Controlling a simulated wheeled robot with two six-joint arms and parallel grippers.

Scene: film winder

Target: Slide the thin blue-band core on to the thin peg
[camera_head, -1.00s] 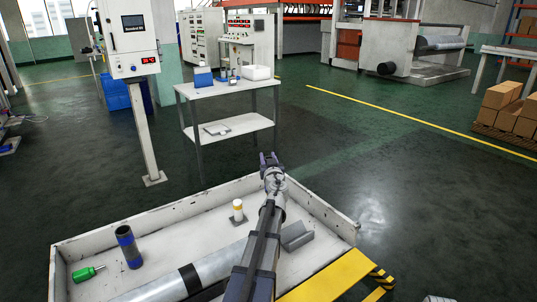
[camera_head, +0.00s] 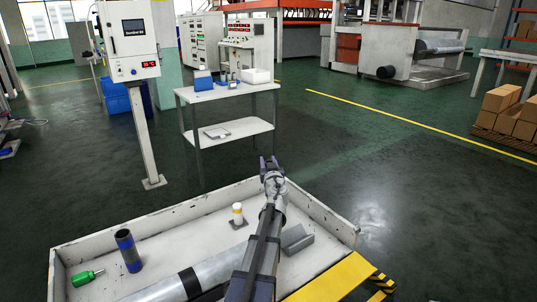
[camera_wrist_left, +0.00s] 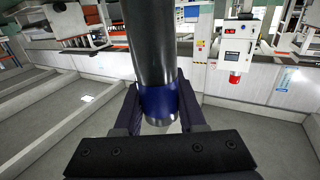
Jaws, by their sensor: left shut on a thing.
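My left gripper (camera_head: 268,163) reaches past the far side of the tray, over the dark green floor. In the left wrist view its fingers (camera_wrist_left: 160,118) are shut on a thin dark core with a blue band (camera_wrist_left: 160,98). The core's upper part runs up out of that picture; in the head view I cannot make it out. Another dark core with blue bands (camera_head: 128,250) stands in the tray at left. A short white post with a yellow band (camera_head: 238,213) stands on a small grey plate in the tray; I cannot tell whether it is the thin peg. My right gripper is not in view.
A white control post (camera_head: 142,130) and a two-shelf table (camera_head: 229,92) stand beyond.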

